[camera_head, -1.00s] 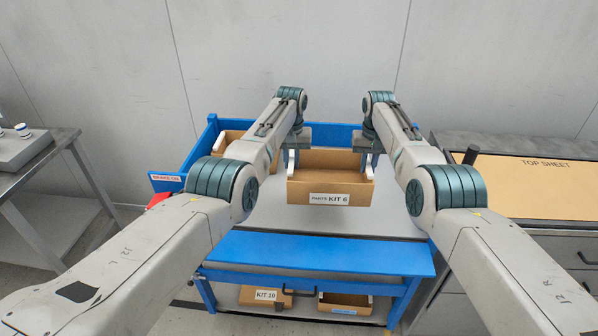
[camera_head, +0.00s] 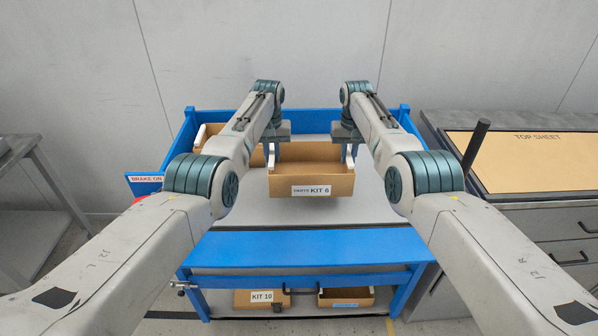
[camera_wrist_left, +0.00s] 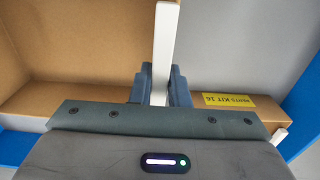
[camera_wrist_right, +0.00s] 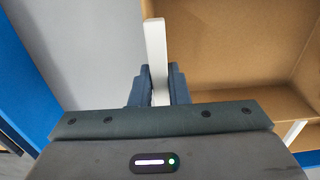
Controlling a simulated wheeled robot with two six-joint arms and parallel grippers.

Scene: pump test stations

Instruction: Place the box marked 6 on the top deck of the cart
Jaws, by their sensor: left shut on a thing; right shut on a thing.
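The cardboard box marked KIT 6 (camera_head: 312,182) is held level over the grey top deck (camera_head: 250,212) of the blue cart. A shadow lies under it; the exact gap is hidden. My left gripper (camera_head: 271,153) is shut on the white handle at the box's left end, seen closely in the left wrist view (camera_wrist_left: 163,55). My right gripper (camera_head: 350,153) is shut on the white handle at its right end, also in the right wrist view (camera_wrist_right: 156,55). Both fingertips are mostly hidden by my wrists in the head view.
Another open box (camera_head: 215,132) stands on the deck at the back left; a yellow KIT 16 label (camera_wrist_left: 229,100) shows there. Blue walls (camera_head: 310,118) edge the deck. A KIT 10 box (camera_head: 240,298) and another box (camera_head: 347,298) are below. Deck right of KIT 6 is clear.

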